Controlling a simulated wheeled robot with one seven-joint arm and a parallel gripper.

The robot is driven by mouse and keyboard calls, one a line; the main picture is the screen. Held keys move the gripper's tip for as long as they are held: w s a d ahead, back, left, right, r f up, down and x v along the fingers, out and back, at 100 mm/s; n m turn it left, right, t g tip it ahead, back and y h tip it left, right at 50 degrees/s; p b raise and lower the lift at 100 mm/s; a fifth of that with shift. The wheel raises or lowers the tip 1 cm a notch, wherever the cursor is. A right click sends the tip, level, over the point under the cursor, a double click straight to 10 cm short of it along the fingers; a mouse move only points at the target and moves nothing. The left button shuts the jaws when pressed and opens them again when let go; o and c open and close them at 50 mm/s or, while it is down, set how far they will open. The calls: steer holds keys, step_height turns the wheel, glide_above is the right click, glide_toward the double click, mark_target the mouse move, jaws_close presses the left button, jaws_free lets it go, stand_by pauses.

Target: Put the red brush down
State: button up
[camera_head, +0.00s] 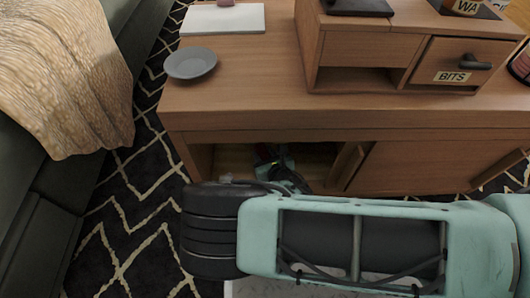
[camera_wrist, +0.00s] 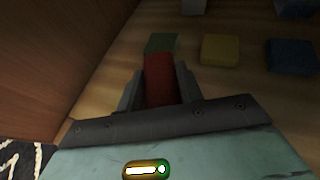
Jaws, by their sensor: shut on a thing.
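The red brush (camera_wrist: 159,82) shows in the wrist view as a dark red block-like shape between the two fingers of my gripper (camera_wrist: 157,76), which is shut on it. Its far end meets or overlaps a green block (camera_wrist: 162,43); I cannot tell whether they touch. In the head view my gripper (camera_head: 274,160) is inside the open compartment of the wooden cabinet (camera_head: 330,120), mostly hidden by my arm, and the brush cannot be made out there. I cannot tell whether the brush touches the compartment floor.
A yellow block (camera_wrist: 220,49) and a blue block (camera_wrist: 291,56) lie on the wooden floor right of the gripper, with more blocks behind. A wooden wall (camera_wrist: 55,55) is close on the left. A grey plate (camera_head: 190,63) and a drawer unit (camera_head: 365,50) stand on the cabinet top.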

steer(key=shift+f, duration=0.15)
steer(key=o, duration=1)
steer(key=shift+o, duration=0.2)
